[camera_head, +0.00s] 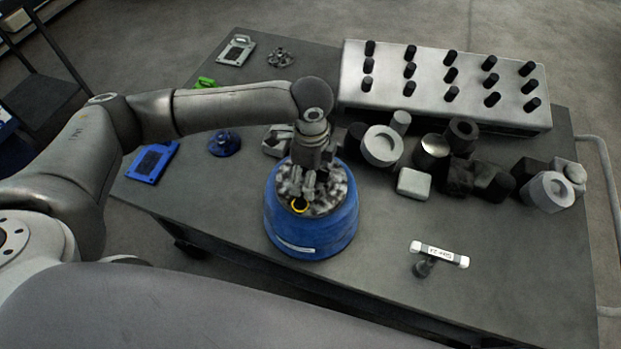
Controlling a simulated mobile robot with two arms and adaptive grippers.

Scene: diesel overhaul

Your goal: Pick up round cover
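I cannot tell for sure which thing is the round cover. A blue round part with a raised middle (225,143) lies on the table left of centre. A grey round part with a lobed edge (280,57) lies near the back edge. My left gripper (308,193) points down over a blue round container (311,238) full of mottled grey material. Its fingertips are at or just above that material, and I cannot tell whether they hold anything. A yellow ring (299,206) shows beside the fingers. My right gripper is not in view.
A grey block with rows of black pegs (440,85) stands at the back right of the table (370,270). Several grey and black cylinders and blocks lie before it. Flat blue (152,162) and grey (237,50) plates lie left.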

